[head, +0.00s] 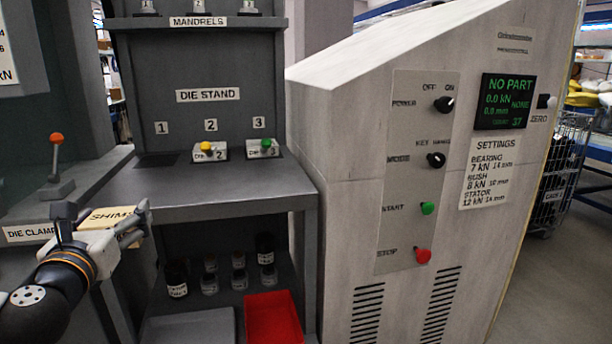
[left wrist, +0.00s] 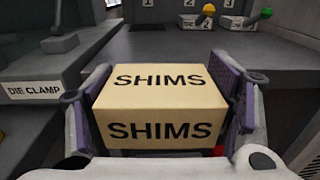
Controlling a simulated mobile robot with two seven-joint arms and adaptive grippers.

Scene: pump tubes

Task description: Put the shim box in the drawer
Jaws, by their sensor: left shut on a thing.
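The shim box is a tan cardboard box (left wrist: 160,104) marked "SHIMS" on its top and front. In the left wrist view it sits level between the two purple-padded fingers of my left gripper (left wrist: 165,100), which is shut on it. In the head view the box (head: 108,217) shows at the lower left, partly hidden by my left gripper (head: 105,225). It is held in front of the grey die stand, near the die clamp label. No drawer can be made out in either view. My right gripper is not in view.
The die stand (head: 225,190) has a shelf with numbered spots; dies with yellow (head: 207,150) and green (head: 265,148) knobs stand at 2 and 3. Below are several dark bottles (head: 177,277) and a red bin (head: 273,318). The press console (head: 420,180) is right.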

